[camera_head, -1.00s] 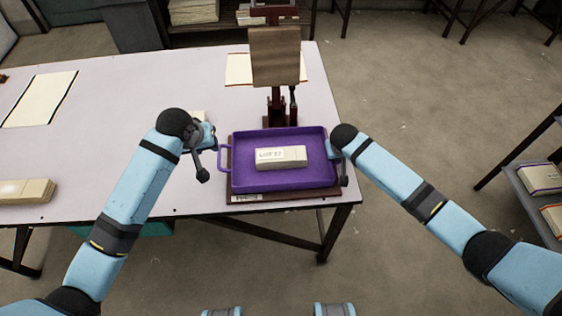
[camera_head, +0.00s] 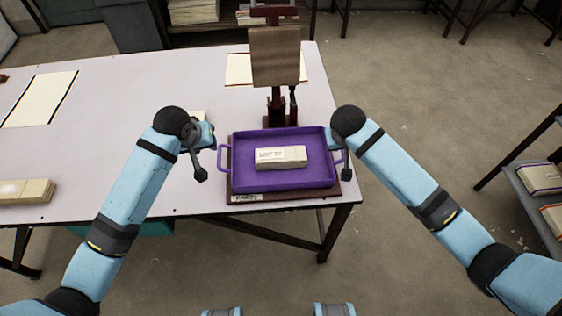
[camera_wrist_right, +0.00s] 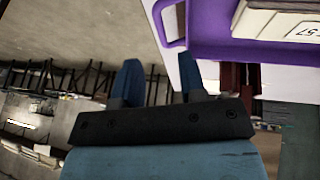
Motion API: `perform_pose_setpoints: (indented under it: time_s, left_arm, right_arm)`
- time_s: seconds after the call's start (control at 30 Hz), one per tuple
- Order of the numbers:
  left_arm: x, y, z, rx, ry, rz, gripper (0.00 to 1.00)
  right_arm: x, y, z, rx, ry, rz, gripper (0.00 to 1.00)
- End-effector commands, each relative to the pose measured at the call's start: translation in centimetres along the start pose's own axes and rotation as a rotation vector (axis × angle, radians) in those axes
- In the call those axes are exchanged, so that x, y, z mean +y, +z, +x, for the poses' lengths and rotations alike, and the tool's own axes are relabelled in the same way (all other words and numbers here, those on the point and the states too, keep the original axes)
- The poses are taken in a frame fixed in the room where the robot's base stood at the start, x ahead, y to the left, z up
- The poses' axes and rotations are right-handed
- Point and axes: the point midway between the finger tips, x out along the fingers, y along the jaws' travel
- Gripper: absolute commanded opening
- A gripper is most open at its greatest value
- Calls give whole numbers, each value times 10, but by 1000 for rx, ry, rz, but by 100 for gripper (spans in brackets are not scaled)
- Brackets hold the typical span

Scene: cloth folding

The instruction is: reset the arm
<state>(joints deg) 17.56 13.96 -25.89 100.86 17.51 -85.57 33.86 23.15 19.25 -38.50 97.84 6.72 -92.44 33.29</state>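A purple tray (camera_head: 241,182) with a handle on each side rests on a dark board (camera_head: 272,196) at the table's front right. A pale, labelled folded bundle (camera_head: 281,157) lies in it. My left gripper (camera_head: 209,134) is beside the tray's left rim, above its left handle; its fingers are too small and hidden to read. My right gripper (camera_head: 333,140) is at the tray's right rim. In the right wrist view, the right gripper (camera_wrist_right: 160,68) has its two blue fingers apart with nothing between them. The tray (camera_wrist_right: 210,22) and its handle show just beyond the fingertips, apart from them.
The pale table (camera_head: 120,95) has free room at the left. A dark red stand with a brown panel (camera_head: 274,57) rises behind the tray. A pale stack (camera_head: 24,191) lies at the left front. A shelf (camera_head: 530,180) with packets stands at the right.

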Motion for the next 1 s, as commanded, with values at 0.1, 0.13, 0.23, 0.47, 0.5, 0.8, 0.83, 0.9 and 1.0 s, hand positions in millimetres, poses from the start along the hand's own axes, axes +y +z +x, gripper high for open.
perform_pose_setpoints:
  time_s: [0.1, 0.13, 0.23, 0.47, 0.5, 0.8, 0.83, 0.9, 1.0]
  left_arm:
    - [0, 0, 0, 0, 0, 0, 38]
    - [0, 0, 0, 0, 0, 0, 38]
    - [0, 0, 0, 0, 0, 0, 38]
    - [0, 0, 0, 0, 1, 0, 38]
    - [0, 2, 0, 1, 3, 2, 38]
    - [0, 65, 2, 114, 100, 76, 38]
    - [-1, 75, 1, 135, 110, 89, 38]
    - [-4, 97, -3, 188, 130, 118, 38]
    - [-9, 129, -14, 263, 143, 159, 38]
  right_arm:
    - [0, 0, 0, 0, 0, 0, 38]
    - [0, 0, 0, 0, 0, 0, 38]
    - [0, 0, 0, 0, 0, 0, 38]
    - [0, 0, 0, 0, -1, -1, 38]
    - [-1, 2, 0, 1, -6, -2, 38]
    - [-38, 65, -6, 113, -232, -56, 38]
    - [-42, 75, -9, 137, -261, -60, 38]
    - [-48, 96, -16, 192, -317, -64, 38]
    - [-50, 127, -30, 277, -372, -61, 38]
